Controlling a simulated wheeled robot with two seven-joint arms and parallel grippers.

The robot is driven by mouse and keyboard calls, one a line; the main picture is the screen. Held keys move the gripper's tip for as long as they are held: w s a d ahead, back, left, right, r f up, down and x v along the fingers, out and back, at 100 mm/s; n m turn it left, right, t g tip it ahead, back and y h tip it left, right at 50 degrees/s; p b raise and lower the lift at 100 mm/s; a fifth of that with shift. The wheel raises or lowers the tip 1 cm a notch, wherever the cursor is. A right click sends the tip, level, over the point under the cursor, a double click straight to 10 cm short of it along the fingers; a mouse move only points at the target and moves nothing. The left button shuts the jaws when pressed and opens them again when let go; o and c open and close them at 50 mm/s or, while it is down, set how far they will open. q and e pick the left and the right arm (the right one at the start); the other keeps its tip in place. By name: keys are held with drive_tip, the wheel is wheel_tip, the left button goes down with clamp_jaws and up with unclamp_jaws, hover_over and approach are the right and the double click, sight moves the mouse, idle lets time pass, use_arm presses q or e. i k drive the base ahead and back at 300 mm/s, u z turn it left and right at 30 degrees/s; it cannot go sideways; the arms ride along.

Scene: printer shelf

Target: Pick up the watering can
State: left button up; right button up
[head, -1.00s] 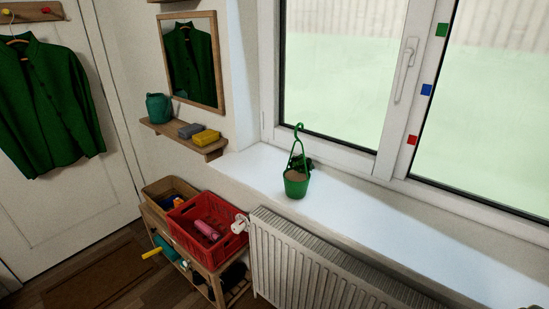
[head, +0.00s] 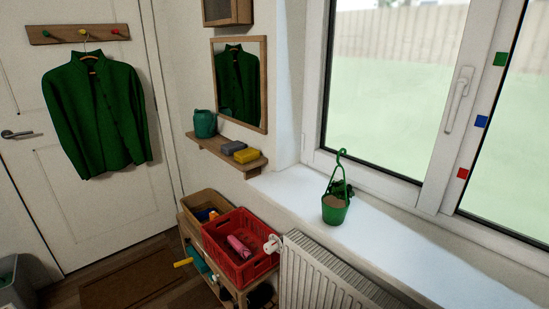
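A teal rounded container (head: 205,124) stands upright at the left end of the small wooden wall shelf (head: 214,144), below the mirror; it may be the watering can, but its spout and handle are not clear. Another teal item (head: 198,260) with a yellow end (head: 184,263) sticks out of the left side of the low rack; I cannot tell what it is. Neither of my grippers is in view.
Grey and yellow blocks (head: 246,155) share the wall shelf. A red crate (head: 241,269) with a pink item tops the rack beside the radiator (head: 325,281). A green hanging pot (head: 335,210) stands on the windowsill (head: 405,249). Floor shows by the door mat (head: 140,284).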

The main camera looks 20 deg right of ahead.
sight(204, 121)
drive_tip(key=u, duration=0.85)
drive_tip(key=i, duration=3.15)
drive_tip(key=z, duration=3)
